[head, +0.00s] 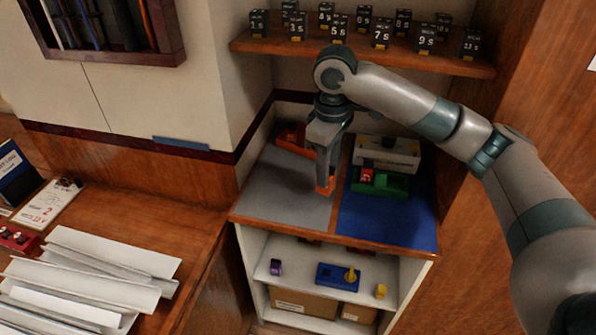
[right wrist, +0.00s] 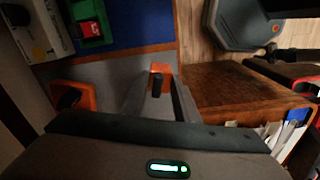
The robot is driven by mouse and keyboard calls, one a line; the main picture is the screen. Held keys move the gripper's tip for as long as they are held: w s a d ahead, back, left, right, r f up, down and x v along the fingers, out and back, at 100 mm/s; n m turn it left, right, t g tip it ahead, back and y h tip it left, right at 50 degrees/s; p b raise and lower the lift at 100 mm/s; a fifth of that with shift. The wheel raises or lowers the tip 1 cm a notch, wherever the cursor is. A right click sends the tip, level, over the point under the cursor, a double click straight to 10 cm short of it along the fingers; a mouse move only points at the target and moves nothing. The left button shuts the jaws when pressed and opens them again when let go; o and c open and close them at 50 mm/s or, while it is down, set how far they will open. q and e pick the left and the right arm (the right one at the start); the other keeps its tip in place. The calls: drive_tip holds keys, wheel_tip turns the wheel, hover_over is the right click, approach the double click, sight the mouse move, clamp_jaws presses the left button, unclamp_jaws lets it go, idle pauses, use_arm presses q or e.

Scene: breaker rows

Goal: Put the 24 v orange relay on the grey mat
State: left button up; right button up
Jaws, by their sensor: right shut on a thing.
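My right gripper (head: 324,180) points down over the right part of the grey mat (head: 270,190) and is shut on an orange relay (head: 327,187). In the right wrist view the orange relay (right wrist: 162,69) shows between the fingertips, with a dark part on it. I cannot read any 24 v marking. The relay is over or at the mat near the wooden divider; I cannot tell whether it touches the mat. The grey mat also shows in the right wrist view (right wrist: 112,82). My left gripper is in neither view.
An orange tray (head: 291,142) stands at the grey mat's back. Right of the divider, a blue mat (head: 385,222) bears a green tray (head: 396,184) with a red relay (head: 366,174) and a white box (head: 388,152). A shelf (head: 455,66) of black numbered blocks is above.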

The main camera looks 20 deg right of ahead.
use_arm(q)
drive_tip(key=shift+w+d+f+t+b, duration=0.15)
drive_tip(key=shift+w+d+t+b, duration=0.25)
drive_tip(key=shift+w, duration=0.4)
use_arm(e)
drive_tip(key=shift+w+d+r+n, duration=0.15)
drive_tip(key=shift+w+d+n, duration=0.65)
drive_tip(key=shift+w, duration=0.1)
drive_tip(key=shift+w+d+r+n, duration=0.15)
drive_tip(key=shift+w+d+n, duration=0.65)
drive_tip(key=shift+w, duration=0.05)
use_arm(q)
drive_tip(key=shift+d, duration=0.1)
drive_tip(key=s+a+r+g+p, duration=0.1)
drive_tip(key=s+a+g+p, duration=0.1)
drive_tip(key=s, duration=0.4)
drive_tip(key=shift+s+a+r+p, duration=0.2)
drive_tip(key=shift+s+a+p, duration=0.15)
drive_tip(key=shift+p, duration=0.25)
use_arm(e)
drive_tip(key=w+a+f, duration=0.5)
drive_tip(key=a+f, duration=0.2)
drive_tip(key=a, duration=0.3)
drive_tip(key=shift+w+a, duration=0.2)
